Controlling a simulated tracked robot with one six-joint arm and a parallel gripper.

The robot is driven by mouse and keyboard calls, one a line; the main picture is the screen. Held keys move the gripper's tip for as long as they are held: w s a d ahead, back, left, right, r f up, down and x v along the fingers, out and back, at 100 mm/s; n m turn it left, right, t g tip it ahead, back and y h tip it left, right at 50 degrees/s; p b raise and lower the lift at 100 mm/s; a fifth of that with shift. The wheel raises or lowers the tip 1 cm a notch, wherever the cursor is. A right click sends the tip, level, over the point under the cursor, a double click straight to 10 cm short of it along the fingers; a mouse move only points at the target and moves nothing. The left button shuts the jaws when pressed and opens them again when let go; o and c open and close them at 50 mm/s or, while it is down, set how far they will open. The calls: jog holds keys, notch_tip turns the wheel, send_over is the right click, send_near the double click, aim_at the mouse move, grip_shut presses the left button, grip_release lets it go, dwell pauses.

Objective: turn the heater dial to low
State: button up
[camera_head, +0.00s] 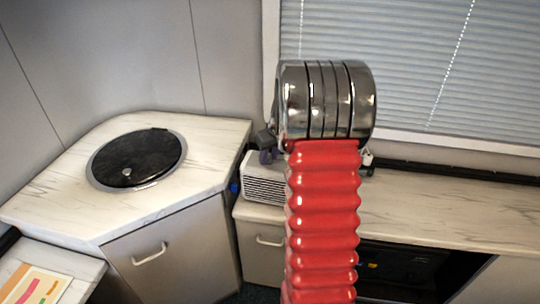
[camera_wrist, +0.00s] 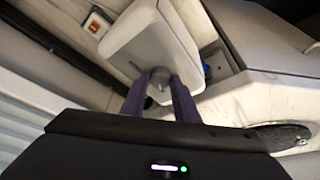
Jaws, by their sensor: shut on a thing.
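The heater (camera_head: 264,188) is a small white box with a slatted front, standing on the low counter under the window in the head view. In the wrist view, the white heater (camera_wrist: 150,38) shows from above with its grey dial (camera_wrist: 160,92). My gripper (camera_wrist: 161,74) has its two purple fingers on either side of the dial and is shut on it. The dial's marks cannot be read, so its setting cannot be told. In the head view my arm hides the dial and most of my gripper, and covers the heater's right part.
A corner worktop (camera_head: 220,130) with a round black lid (camera_head: 135,160) stands left of the heater. The window blind (camera_head: 420,70) is behind my arm.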

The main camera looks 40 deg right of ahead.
jog(key=shift+a+m+h, duration=0.2)
jog(key=shift+m+h, duration=0.1)
jog(key=shift+m, duration=0.5)
jog(key=shift+w+a+m+g+h, duration=0.15)
jog(key=shift+m+g+h, duration=0.2)
jog(key=shift+m, duration=0.7)
jog(key=shift+w+m+g+h, duration=0.15)
jog(key=shift+m+h, duration=0.3)
jog(key=shift+m, duration=0.6)
jog(key=shift+w+a+m+g+h, duration=0.1)
jog(key=shift+m+g+h, duration=0.25)
jog(key=shift+m, duration=0.85)
jog(key=shift+m+g+h, duration=0.15)
jog(key=shift+m+g, duration=0.3)
jog(key=shift+m, duration=0.75)
jog(key=o, duration=1.1)
jog(key=shift+r, duration=0.1)
jog(key=v, duration=1.3)
jog(key=shift+a+r, duration=0.2)
